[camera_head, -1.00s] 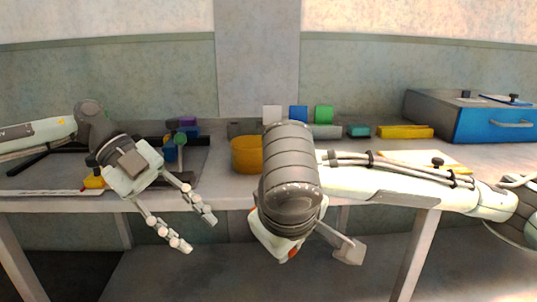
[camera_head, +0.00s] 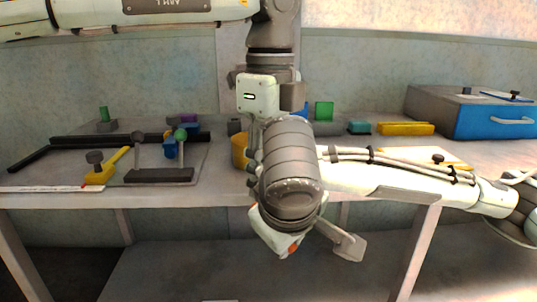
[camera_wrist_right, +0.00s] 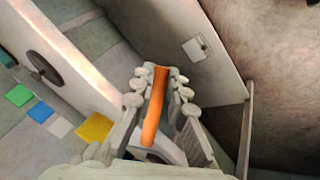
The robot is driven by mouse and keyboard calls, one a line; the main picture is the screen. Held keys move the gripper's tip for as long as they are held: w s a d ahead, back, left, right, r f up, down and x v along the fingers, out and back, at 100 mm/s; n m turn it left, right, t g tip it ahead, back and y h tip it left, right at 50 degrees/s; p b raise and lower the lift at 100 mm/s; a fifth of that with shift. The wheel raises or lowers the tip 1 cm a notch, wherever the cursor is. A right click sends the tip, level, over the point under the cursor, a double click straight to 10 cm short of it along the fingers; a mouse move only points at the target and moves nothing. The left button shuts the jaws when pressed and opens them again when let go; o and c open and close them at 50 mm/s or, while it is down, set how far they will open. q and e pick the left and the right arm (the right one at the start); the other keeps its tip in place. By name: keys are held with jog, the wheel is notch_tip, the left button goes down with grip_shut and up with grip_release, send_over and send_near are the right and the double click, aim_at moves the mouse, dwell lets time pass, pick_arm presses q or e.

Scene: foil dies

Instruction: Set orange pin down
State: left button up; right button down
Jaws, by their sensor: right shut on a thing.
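The orange pin (camera_wrist_right: 155,108) is held lengthwise between the fingers of my right gripper (camera_wrist_right: 160,74) in the right wrist view. In the head view my right wrist covers most of that gripper, which hangs in front of the table's front edge. My left gripper's body (camera_head: 258,97) now points down over the middle of the table, behind my right wrist. Its fingers are mostly hidden, so its opening does not show.
A yellow cup (camera_head: 239,150) is partly hidden behind my arms. Green (camera_head: 324,110) and blue squares stand at the back. A blue box (camera_head: 492,123) is at the right, a yellow bar (camera_head: 405,129) beside it. A tray (camera_head: 205,160) with small parts lies left. Bare table shows at right.

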pick_arm(q)
notch_tip(320, 180, down, 8)
jog(key=shift+f, duration=0.15)
dwell(0.3)
grip_shut()
pick_arm(e)
jog(key=c, duration=1.4)
grip_release()
jog(key=shift+c, duration=0.2)
jog(key=shift+r, duration=0.1)
